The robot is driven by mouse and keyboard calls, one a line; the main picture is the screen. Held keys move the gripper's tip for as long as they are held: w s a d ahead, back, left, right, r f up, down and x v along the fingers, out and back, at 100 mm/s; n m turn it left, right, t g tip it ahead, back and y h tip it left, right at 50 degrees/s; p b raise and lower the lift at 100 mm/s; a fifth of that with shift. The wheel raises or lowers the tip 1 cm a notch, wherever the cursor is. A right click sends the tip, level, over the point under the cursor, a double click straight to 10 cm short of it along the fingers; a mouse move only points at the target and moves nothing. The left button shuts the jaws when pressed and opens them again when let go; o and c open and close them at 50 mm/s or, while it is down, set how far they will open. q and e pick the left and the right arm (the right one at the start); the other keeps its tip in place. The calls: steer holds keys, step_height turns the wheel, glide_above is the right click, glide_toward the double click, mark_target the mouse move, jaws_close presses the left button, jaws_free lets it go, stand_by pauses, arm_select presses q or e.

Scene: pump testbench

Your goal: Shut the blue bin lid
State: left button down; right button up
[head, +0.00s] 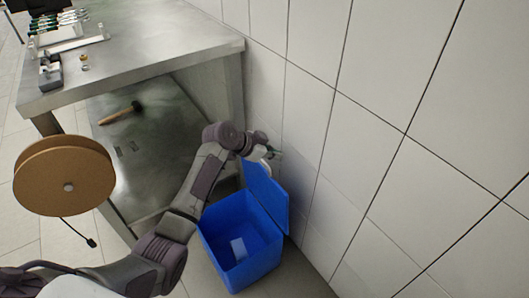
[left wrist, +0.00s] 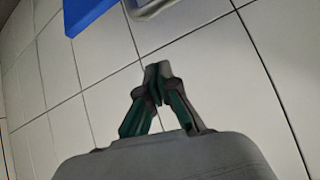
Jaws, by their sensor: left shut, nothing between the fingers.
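The blue bin (head: 240,262) stands on the floor between the steel table and the tiled wall. Its blue lid (head: 268,202) is open, standing steeply up on the wall side. A pale object (head: 238,249) lies inside the bin. My left gripper (head: 273,153) is just above the lid's upper edge, close to the wall; the wrist partly hides it. In the left wrist view its fingers (left wrist: 155,72) are shut with nothing between them. A blue corner, likely the lid (left wrist: 88,14), shows at the top of that view, apart from the fingertips. My right gripper is not in view.
The steel table (head: 150,55) stands at the left, with a lower shelf (head: 165,125) holding a hammer (head: 121,113). A brown cable reel (head: 64,175) is at the left. The tiled wall (head: 400,130) bounds the right side closely.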

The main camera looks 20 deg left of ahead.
arm_select(q)
steer(key=f, duration=0.1)
steer(key=a+f, duration=0.1)
steer(key=f, duration=0.1)
steer(key=shift+s+a+f, duration=0.15)
steer(key=shift+s+a, duration=0.1)
steer(key=shift+s, duration=0.1)
steer(key=shift+f, duration=0.1)
steer(key=shift+s+a, duration=0.1)
